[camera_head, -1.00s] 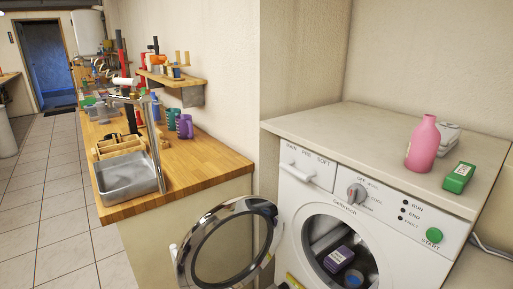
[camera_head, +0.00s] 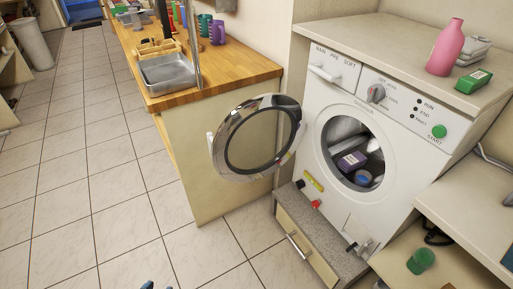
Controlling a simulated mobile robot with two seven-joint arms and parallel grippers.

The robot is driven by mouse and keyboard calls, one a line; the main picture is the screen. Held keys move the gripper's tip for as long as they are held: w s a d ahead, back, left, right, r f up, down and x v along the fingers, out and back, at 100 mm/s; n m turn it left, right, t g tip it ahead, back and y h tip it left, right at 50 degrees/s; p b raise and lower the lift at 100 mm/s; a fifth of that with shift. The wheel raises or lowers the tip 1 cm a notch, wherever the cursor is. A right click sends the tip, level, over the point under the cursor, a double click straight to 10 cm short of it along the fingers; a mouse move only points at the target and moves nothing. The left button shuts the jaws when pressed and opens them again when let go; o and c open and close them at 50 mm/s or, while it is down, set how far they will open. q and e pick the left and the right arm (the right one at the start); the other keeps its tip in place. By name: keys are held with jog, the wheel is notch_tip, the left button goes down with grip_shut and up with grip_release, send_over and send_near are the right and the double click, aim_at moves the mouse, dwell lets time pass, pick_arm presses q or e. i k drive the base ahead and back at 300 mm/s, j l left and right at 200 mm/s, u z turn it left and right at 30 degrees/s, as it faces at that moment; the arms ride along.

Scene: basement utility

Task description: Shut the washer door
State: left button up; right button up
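The washer (camera_head: 400,125) is a white front-loader at the right. A small white catch shows at the door's left edge.
The washer stands on a speckled plinth with a drawer (camera_head: 298,243); a yellow item (camera_head: 313,181) and a red item (camera_head: 316,203) are there. A pink bottle (camera_head: 446,48) and green box (camera_head: 474,81) sit on top. A wooden counter (camera_head: 222,70) is at left. Tiled floor (camera_head: 120,190) is open.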

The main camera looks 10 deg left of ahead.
aim_at(219, 144)
jog(key=k+l+z, duration=0.15)
jog(key=k, duration=0.65)
jog(key=k+z, duration=0.1)
jog(key=z, duration=1.25)
jog(key=j+z, duration=0.7)
jog(key=k+j, duration=0.15)
jog(key=j, duration=0.35)
jog(key=k+j, duration=0.1)
jog(key=j, duration=0.45)
jog(key=k+j, duration=0.15)
jog(key=j, duration=0.35)
jog(key=k+j, duration=0.15)
jog(key=j, duration=0.35)
jog(key=k+j, duration=0.1)
jog(key=j, duration=0.4)
jog(key=k+j, duration=0.15)
jog(key=j, duration=0.4)
jog(key=k+j, duration=0.15)
jog(key=j, duration=0.35)
jog(key=k+j, duration=0.1)
jog(key=j, duration=0.4)
